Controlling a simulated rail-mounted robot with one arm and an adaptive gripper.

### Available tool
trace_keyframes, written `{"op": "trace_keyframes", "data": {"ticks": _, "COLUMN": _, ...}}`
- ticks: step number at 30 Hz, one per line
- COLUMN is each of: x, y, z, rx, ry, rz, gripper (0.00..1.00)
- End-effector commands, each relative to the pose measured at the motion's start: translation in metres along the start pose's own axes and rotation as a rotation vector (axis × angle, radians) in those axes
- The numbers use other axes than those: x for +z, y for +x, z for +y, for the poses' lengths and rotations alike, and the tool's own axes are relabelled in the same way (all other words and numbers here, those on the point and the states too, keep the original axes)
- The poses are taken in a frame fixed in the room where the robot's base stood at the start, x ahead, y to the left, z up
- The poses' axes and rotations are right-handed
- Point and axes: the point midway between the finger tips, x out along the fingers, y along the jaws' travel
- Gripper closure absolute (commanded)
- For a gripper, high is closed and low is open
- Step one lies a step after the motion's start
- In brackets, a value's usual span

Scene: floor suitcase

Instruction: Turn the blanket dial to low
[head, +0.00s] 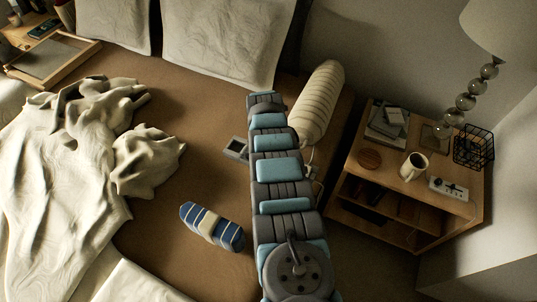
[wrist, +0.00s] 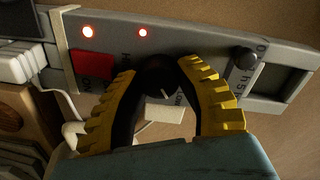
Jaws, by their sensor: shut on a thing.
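The blanket control (wrist: 205,50) is a long grey panel, tilted in the wrist view. Its round black dial (wrist: 155,76) has a short white pointer mark toward the lower right. A partly covered label that seems to read "LOW" lies just below right of the dial, and an "H" shows at its upper left. My gripper (wrist: 159,70) is shut on the dial, one yellow ridged finger on each side. In the head view, one end of the control (head: 236,149) shows on the bed beside my arm, which hides the gripper and dial.
The panel also carries a red square switch (wrist: 92,65), two lit red lamps and a second black knob (wrist: 245,57). A ribbed cream bolster (head: 319,102) lies beside my arm. Rolled striped socks (head: 212,226) lie on the bed. A nightstand (head: 440,208) stands at the right.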

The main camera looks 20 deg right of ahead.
Motion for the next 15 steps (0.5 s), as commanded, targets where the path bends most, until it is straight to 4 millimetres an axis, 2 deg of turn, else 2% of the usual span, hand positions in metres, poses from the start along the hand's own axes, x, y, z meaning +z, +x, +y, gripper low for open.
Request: {"op": "trace_keyframes", "data": {"ticks": 15, "x": 0.0006, "y": 0.0020, "z": -0.0001, "rx": 0.000, "ry": 0.061, "rz": -0.005, "gripper": 1.00}}
